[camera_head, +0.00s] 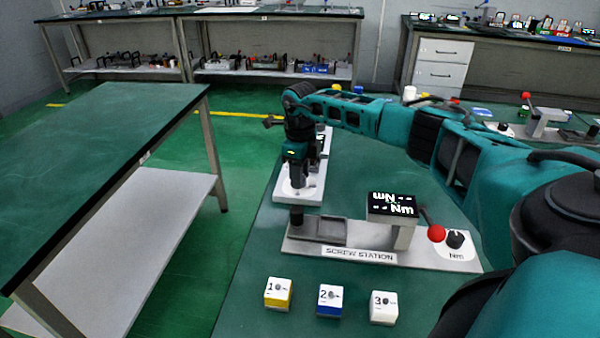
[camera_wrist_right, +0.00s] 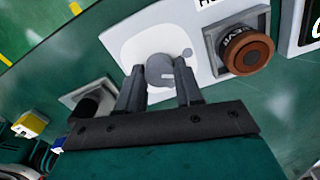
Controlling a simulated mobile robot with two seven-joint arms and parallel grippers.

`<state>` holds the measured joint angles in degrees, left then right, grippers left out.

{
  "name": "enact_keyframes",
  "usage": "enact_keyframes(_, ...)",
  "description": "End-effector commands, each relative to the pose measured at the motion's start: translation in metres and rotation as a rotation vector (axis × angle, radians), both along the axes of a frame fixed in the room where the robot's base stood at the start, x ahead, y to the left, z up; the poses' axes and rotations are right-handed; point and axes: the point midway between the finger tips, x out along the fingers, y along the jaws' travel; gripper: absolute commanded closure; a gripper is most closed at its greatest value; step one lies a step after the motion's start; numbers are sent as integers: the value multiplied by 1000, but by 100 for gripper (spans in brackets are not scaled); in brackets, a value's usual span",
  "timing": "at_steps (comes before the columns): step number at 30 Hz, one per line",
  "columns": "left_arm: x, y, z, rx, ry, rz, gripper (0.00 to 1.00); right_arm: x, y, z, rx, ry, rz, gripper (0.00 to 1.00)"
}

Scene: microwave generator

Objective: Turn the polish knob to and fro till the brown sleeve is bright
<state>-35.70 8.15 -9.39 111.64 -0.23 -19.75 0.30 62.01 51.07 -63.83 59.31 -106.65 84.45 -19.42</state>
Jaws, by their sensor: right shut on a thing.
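The grey polish knob (camera_wrist_right: 160,70) sits on a white plate in the right wrist view. My right gripper (camera_wrist_right: 160,94) has a finger on each side of it and is shut on it. In the head view my right gripper (camera_head: 298,186) points down at the near end of the white station; the knob is hidden there. The brown sleeve (camera_wrist_right: 248,54) sits in a grey square holder to the right of the knob in the wrist view. Its rim looks dull brown, with dark lettering inside. I cannot make it out in the head view. My left gripper is not in view.
The screw station (camera_head: 360,255) stands close in front of my right gripper, with a screen (camera_head: 393,206), a red ball lever (camera_head: 436,233) and a black knob (camera_head: 455,239). Yellow (camera_head: 278,294), blue (camera_head: 330,301) and white (camera_head: 383,307) numbered blocks stand nearer. An emptier green table (camera_head: 100,130) is left.

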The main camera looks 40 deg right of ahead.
Motion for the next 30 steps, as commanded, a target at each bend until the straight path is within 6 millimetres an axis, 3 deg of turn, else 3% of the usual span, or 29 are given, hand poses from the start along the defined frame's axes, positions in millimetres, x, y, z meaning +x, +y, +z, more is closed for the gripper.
enact_keyframes(12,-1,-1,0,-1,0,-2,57,1,0,1,0,-3,7,95)
enact_keyframes(13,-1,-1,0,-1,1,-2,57,1,0,1,0,-3,7,64)
enact_keyframes(18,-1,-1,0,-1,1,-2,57,1,0,1,0,-2,7,47)
enact_keyframes(21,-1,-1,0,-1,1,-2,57,0,0,0,0,-2,7,39)
enact_keyframes(30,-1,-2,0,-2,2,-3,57,0,0,5,0,-2,6,39)
